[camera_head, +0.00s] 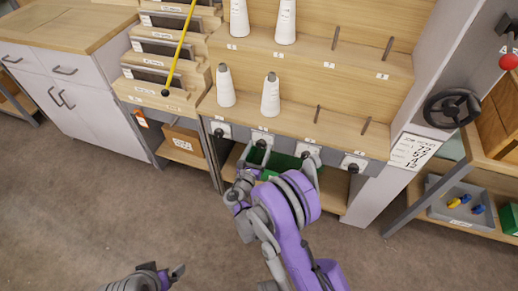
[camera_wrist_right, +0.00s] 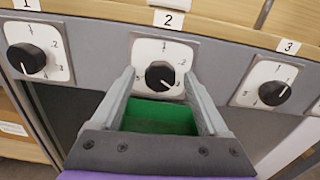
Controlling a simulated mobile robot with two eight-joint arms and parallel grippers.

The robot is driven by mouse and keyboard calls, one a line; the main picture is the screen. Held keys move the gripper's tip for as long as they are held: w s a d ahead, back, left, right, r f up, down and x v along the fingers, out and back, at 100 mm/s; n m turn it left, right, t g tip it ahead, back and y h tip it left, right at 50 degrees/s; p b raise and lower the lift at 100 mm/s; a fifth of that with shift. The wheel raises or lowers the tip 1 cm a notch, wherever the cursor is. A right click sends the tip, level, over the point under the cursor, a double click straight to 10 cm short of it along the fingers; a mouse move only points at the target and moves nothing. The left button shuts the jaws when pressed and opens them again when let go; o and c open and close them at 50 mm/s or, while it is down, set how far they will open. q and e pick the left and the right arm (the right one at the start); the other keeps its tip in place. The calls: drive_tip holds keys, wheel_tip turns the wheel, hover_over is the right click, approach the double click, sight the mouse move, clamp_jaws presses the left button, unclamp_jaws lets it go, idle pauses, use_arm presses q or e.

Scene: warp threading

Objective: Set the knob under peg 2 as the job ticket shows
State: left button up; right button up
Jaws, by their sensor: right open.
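The knob under peg 2 (camera_wrist_right: 160,75) is black on a white dial plate below the label 2. Its pale mark seems to point to the lower right, but the dial figure there is hard to read. My right gripper (camera_wrist_right: 159,76) is open, with its fingers on either side of the knob in the right wrist view; contact cannot be told. The right gripper also shows in the head view (camera_head: 257,154), at the rack's front. The job ticket (camera_head: 413,150) hangs at the right with rows of figures, partly too small to read. My left gripper (camera_head: 170,274) is low in the head view.
Knob 1 (camera_wrist_right: 27,58) and knob 3 (camera_wrist_right: 273,93) flank knob 2 on the grey panel. A green bin (camera_wrist_right: 158,116) lies below it. White cones (camera_head: 270,95) stand on the wooden rack. A black handwheel (camera_head: 452,108) is at the right.

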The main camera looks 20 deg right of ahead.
drive_tip(key=shift+c, duration=0.3)
clamp_jaws()
drive_tip(key=shift+m, duration=0.4)
drive_tip(key=shift+m+b, duration=0.45)
drive_tip(key=shift+m, duration=0.55)
drive_tip(key=m, duration=0.2)
drive_tip(key=shift+m+b, duration=0.35)
drive_tip(key=shift+m, duration=0.05)
drive_tip(key=m+b, duration=0.1)
drive_tip(key=m, duration=0.5)
